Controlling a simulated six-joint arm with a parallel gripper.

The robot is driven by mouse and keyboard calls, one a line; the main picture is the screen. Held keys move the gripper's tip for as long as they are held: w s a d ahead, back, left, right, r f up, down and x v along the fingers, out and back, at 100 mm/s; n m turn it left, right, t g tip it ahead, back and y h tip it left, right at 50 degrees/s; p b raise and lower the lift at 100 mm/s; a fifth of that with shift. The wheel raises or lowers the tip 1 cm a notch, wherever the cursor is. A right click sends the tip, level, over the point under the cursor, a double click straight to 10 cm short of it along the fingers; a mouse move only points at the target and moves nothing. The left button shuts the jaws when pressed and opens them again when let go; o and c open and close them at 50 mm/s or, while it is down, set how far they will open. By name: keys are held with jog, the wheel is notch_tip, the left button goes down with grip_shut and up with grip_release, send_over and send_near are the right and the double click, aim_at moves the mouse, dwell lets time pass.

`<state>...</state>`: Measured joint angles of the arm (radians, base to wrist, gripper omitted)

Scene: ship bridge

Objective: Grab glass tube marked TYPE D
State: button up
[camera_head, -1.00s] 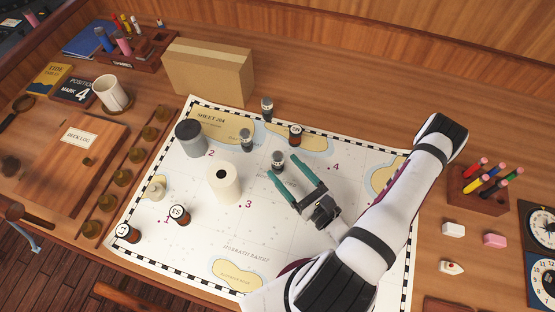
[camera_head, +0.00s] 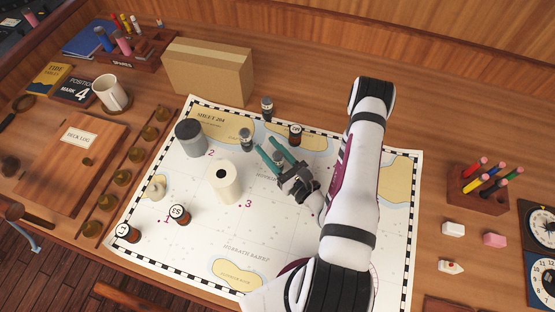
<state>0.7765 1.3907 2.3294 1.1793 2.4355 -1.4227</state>
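Small grey-capped glass tubes stand on the chart: one at the back edge (camera_head: 267,105) and one left of my gripper (camera_head: 246,138). Their markings are too small to read, so I cannot tell which is TYPE D. My gripper (camera_head: 266,144) is low over the middle of the chart.
A dark jar with a labelled cap (camera_head: 296,134) stands just right of the fingertips. A white cylinder (camera_head: 223,183) and a grey canister (camera_head: 190,138) stand to the left. A cardboard box (camera_head: 208,72) is behind. The chart's lower middle is clear.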

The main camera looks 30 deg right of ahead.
grip_shut()
